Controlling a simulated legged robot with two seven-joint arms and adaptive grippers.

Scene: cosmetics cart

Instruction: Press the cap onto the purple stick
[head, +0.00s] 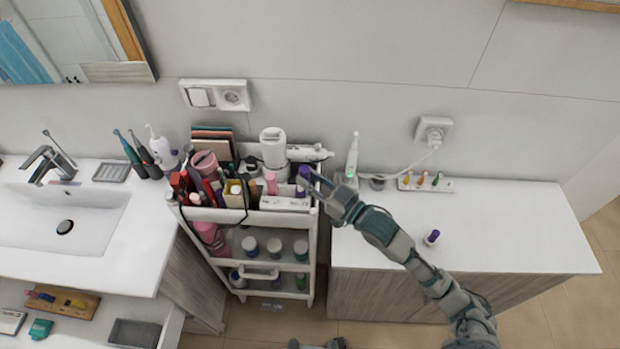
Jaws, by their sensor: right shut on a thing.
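My right gripper (321,187) reaches in from the right to the top right corner of the cart. It is shut on a purple stick (304,174), which looks upright; its lower part is hard to make out against the cart's contents. A small purple piece with a white part (432,237) stands apart on the white counter, right of my right arm; it may be the cap, but it is too small to tell.
The white cart (313,240) is crowded with cosmetics on top and jars below. A white toothbrush (352,158) on its charger and a white holder with small coloured items (425,184) stand behind my arm. The counter's right side (520,225) is clear.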

